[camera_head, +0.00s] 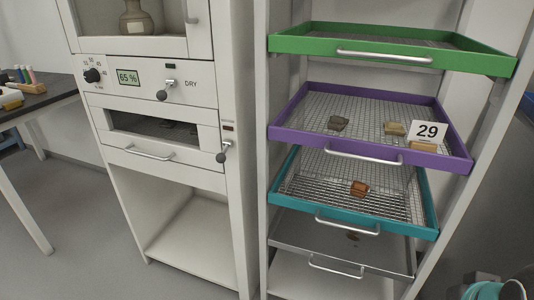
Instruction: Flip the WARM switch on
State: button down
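A white cabinet (204,182) stands left of centre. On its panel is a switch lever with a round grey knob (162,95), labelled DRY. A second, similar switch lever (223,153) is on the cabinet's right-hand upright, lower down, with its knob hanging down and to the left. A small dark label (229,127) sits above it, too small to read. I see no readable WARM label. My gripper is not in view; only a grey and teal part of my arm shows in the bottom right corner.
A black dial (92,75) and a 65 % display (128,78) are on the cabinet panel. Right of it, a rack holds green (295,43), purple (290,134) and teal (300,202) trays, pulled out, some with sherds. A table (40,100) stands at left. Grey floor is clear between table and cabinet.

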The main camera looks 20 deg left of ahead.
aim_at(221, 158)
jog(key=k, duration=0.7)
jog(key=u, duration=0.7)
jog(key=i, duration=0.5)
